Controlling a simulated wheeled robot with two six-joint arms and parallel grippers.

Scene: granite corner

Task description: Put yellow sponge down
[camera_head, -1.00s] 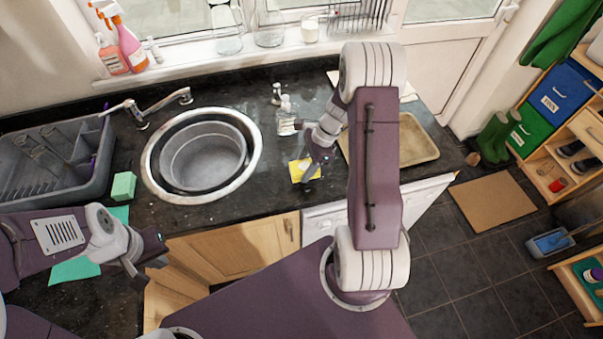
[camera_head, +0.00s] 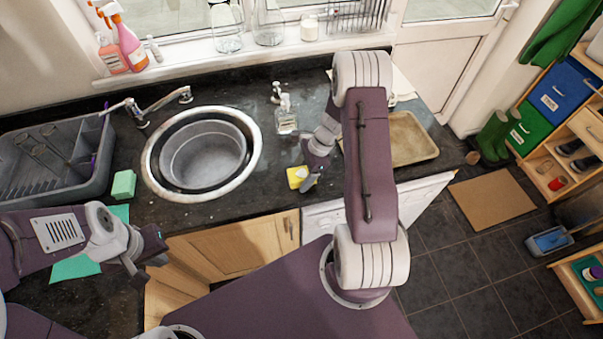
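The gripper covers part of the sponge, and I cannot tell whether the sponge touches the counter. My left gripper (camera_head: 150,262) is open and empty, over the front of the counter at the left.
The round sink (camera_head: 152,180) lies left of the sponge. A soap bottle (camera_head: 286,118) stands behind it. A beige tray (camera_head: 420,150) is to the right, partly behind my arm. A green sponge (camera_head: 123,184) and dish rack (camera_head: 75,195) are at the left.

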